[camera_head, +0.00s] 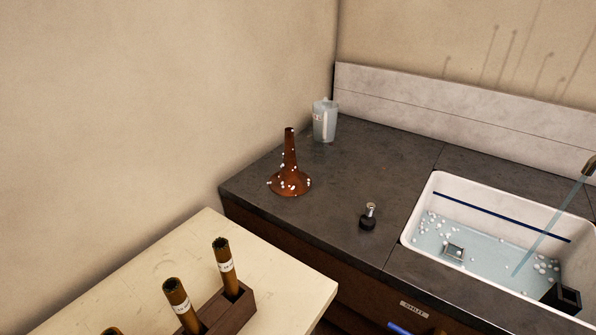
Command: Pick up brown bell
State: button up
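The brown bell (290,172) stands upright on the dark countertop (335,205), with its wide flared rim down and its narrow end up. Small white flecks of foam dot its flare and stem. It is left of the middle of the view, near the left part of the counter. My gripper is not in view.
A translucent pitcher (324,121) stands behind the bell at the back. A small black-based item (369,217) is to its right. A white sink (422,196) with water and foam is further right. A pale table (150,285) holds a wooden rack (237,307) with brown tubes.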

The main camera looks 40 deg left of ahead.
aim_at(297, 180)
jog(key=i+l+u, duration=0.2)
jog(key=u, duration=0.25)
jog(key=i+l+u, duration=0.1)
jog(key=l+u, duration=0.3)
